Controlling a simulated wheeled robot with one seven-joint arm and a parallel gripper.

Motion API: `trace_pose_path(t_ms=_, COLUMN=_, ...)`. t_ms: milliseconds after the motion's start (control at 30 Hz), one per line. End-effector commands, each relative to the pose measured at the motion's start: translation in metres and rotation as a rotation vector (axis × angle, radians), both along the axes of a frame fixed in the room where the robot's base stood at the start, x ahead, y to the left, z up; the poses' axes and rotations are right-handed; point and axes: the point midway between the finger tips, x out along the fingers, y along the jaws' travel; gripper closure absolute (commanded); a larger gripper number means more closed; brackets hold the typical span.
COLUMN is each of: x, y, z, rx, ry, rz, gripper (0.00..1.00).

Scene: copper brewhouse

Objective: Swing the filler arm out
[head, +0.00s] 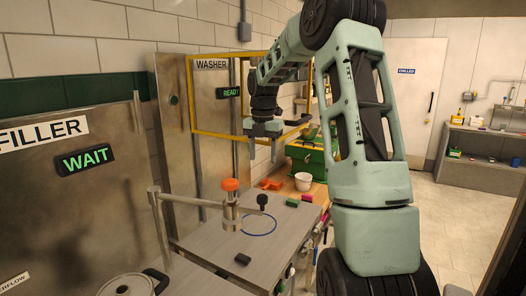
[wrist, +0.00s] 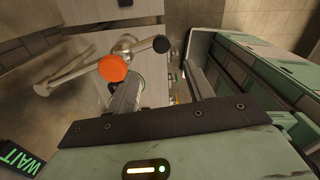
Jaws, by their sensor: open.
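The filler arm (head: 187,195) is a steel bar on an upright post at the left of the steel bench. Its head carries an orange cap (head: 230,184), and a thin rod leads right to a black ball knob (head: 262,201). In the wrist view the orange cap (wrist: 112,68) and black knob (wrist: 161,44) lie beyond the left finger. My gripper (head: 264,155) is open and empty, pointing down, above the black knob in the head view and apart from it. Its two fingers also show in the wrist view (wrist: 162,88).
A blue ring (head: 260,225) marks the bench top (head: 215,243) beside the filler head. A black block (head: 242,259) lies at the front and a lidded pot (head: 133,284) stands lower left. The yellow washer frame (head: 215,134) surrounds my gripper's area in the picture. A white cup (head: 303,181) stands behind.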

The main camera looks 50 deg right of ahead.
Motion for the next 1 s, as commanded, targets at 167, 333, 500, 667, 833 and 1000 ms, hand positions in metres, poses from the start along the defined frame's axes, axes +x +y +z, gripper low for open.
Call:
trace_pose_path(t_ms=167, x=0.0, y=0.0, z=0.019, rx=-0.002, ry=-0.002, rz=-0.001, gripper=0.48)
trace_pose_path(t_ms=333, x=0.0, y=0.0, z=0.024, rx=-0.001, ry=0.0, rz=0.0, gripper=0.48)
trace_pose_path(t_ms=500, x=0.0, y=0.0, z=0.024, rx=-0.001, ry=0.0, rz=0.0, gripper=0.48)
trace_pose_path(t_ms=667, x=0.0, y=0.0, z=0.024, rx=-0.001, ry=0.0, rz=0.0, gripper=0.48)
trace_pose_path(t_ms=833, x=0.0, y=0.0, z=0.024, rx=-0.001, ry=0.0, rz=0.0, gripper=0.48)
trace_pose_path(t_ms=1000, x=0.007, y=0.018, z=0.019, rx=0.003, ry=-0.001, rz=-0.014, gripper=0.48)
